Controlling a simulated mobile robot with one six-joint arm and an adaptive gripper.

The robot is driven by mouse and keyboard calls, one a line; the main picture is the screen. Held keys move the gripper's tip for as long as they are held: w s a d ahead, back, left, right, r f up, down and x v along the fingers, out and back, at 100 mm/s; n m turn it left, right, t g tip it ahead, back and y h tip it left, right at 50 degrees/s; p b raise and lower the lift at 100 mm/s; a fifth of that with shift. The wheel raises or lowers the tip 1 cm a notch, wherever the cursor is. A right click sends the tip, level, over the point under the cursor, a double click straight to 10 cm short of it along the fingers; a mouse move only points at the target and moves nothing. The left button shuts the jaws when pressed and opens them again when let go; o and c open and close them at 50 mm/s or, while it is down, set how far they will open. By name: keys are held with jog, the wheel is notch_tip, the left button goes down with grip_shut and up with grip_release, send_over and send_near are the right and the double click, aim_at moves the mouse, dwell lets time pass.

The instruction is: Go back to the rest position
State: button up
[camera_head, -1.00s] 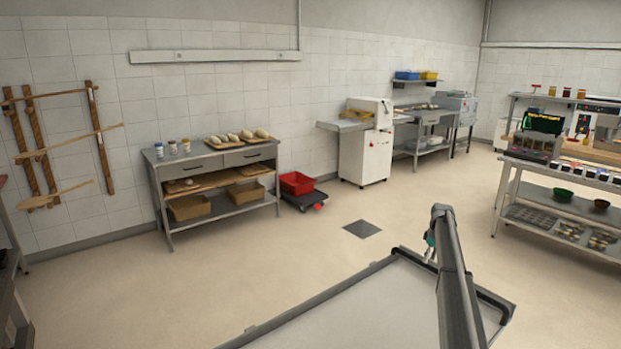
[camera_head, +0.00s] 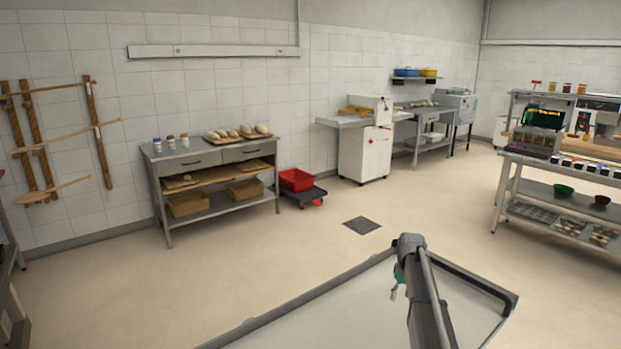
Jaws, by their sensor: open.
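My arm (camera_head: 420,295) reaches up from the bottom edge of the head view, over the flat grey top of my base. Its elbow end is at the upper part of the arm. A small part of my gripper (camera_head: 394,292) shows just left of the arm, below a teal piece. The rest of it is hidden behind the arm link. It is open, and I see nothing held in it.
A steel table (camera_head: 218,155) with loaves on a board (camera_head: 237,134) stands by the wall. Beside it, a red crate (camera_head: 296,180) sits on a dark dolly. A shelved workbench (camera_head: 560,190) stands at right. The floor between is clear, with a drain (camera_head: 362,225).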

jog(key=s+a+f+m+b, duration=0.1)
jog(key=s+a, duration=0.3)
jog(key=s, duration=0.5)
jog(key=s+a+f+m+b, duration=0.1)
jog(key=s+a+f+b, duration=0.1)
jog(key=s, duration=0.8)
jog(key=s+a+f+m+b, duration=0.2)
jog(key=s+a, duration=0.4)
jog(key=s, duration=0.4)
jog(key=shift+s+a+f+t+h, duration=0.25)
jog(key=shift+f+t+h, duration=0.15)
jog(key=shift+f, duration=0.05)
notch_tip(320, 180, up, 15)
jog(key=p, duration=1.5)
jog(key=shift+c, duration=0.8)
jog(key=shift+a, duration=0.1)
